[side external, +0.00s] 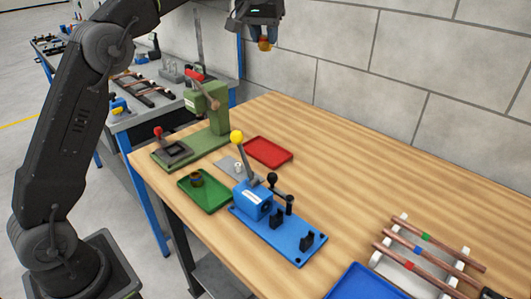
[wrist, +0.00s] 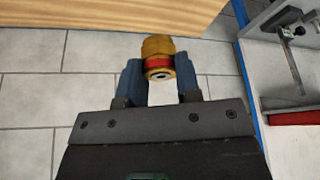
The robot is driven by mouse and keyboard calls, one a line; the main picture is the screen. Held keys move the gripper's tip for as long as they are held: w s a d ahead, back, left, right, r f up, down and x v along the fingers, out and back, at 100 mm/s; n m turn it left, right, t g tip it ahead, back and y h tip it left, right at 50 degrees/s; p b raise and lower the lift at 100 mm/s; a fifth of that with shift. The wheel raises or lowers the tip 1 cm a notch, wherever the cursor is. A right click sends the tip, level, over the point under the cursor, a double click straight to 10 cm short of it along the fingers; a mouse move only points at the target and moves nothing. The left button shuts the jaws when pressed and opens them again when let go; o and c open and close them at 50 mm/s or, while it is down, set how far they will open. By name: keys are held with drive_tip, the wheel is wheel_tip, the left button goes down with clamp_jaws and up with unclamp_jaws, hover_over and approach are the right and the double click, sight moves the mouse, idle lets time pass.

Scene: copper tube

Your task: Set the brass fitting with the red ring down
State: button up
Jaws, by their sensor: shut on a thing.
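The brass fitting (wrist: 158,47) is between the two blue fingers of my gripper (wrist: 160,77) in the wrist view. A red ring (wrist: 158,62) goes around it. My gripper is shut on it. In the side external view the fitting (side external: 265,44) hangs at the tips of my gripper (side external: 264,36), high above the far end of the bench. Its red ring is too small to make out there.
The wooden bench (side external: 350,165) holds a green press (side external: 212,110), a red tray (side external: 269,152), a green tray (side external: 212,204) with a dark ring-shaped part (side external: 196,178), a blue lever fixture (side external: 255,198), a blue tray (side external: 362,284) and a rack of copper tubes (side external: 425,262). Its right middle is clear.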

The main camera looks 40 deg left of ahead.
drive_tip(key=shift+f, duration=1.45)
wheel_tip(320, 180, down, 28)
drive_tip(key=shift+f, duration=0.15)
drive_tip(key=o, duration=1)
